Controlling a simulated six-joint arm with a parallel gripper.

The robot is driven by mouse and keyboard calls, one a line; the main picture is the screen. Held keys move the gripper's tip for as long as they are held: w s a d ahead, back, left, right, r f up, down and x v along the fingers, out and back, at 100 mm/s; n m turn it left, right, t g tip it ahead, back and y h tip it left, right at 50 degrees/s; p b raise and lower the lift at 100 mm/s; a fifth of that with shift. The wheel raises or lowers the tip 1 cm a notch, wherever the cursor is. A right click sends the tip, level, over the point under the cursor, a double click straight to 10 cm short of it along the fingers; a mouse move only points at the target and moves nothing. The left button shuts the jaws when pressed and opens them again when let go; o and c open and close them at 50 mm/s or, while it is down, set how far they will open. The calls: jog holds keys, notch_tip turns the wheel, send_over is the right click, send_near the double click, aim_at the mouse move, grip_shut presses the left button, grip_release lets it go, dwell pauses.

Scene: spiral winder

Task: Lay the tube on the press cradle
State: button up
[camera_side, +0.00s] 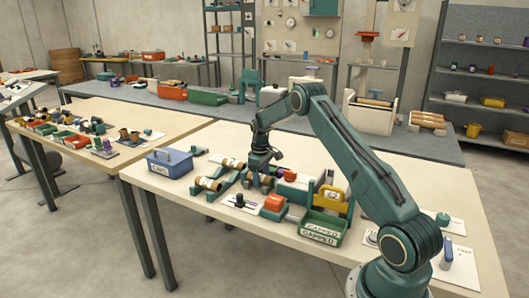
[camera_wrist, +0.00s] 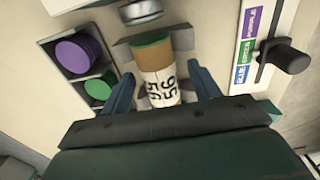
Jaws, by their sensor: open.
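In the wrist view, a brown tube (camera_wrist: 160,77) with a green end and a white label with black digits lies between my open fingers. My gripper (camera_wrist: 163,88) straddles it, with a visible gap on each side. Grey angled supports (camera_wrist: 118,50), seemingly the press cradle, flank the tube's far end; its full contact with them is hidden. A round metal part (camera_wrist: 141,12) sits just beyond the green end. In the side view, my gripper (camera_side: 262,168) is low over the middle of the fixtures, and the tube below it is partly hidden.
A purple cap (camera_wrist: 78,54) and a green cap (camera_wrist: 99,87) sit in a holder left of the tube. A black knob (camera_wrist: 290,58) stands by a colour-labelled strip at right. Other tubes (camera_side: 208,183), a blue bin (camera_side: 168,163) and a green bin (camera_side: 322,228) surround the work.

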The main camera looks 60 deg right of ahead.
dwell(0.4)
jog(key=c, duration=1.1)
jog(key=shift+r, duration=0.1)
notch_tip(320, 180, up, 18)
jog(key=shift+f, duration=0.1)
dwell(0.5)
jog(key=s+a+f, duration=0.1)
jog(key=a+f, duration=0.3)
jog(key=a, duration=0.5)
jog(key=a+f, duration=0.4)
jog(key=a, duration=0.5)
jog(key=s+a+f, duration=0.1)
jog(key=a+f, duration=0.3)
jog(key=a, duration=0.5)
jog(key=s+a+f, duration=0.1)
jog(key=s+a, duration=0.1)
jog(key=s+a+f, duration=0.1)
jog(key=s+a, duration=0.1)
jog(key=a, duration=0.1)
jog(key=s+a+f, duration=0.1)
jog(key=s+a, duration=0.1)
jog(key=a, duration=0.1)
jog(key=shift+s, duration=0.3)
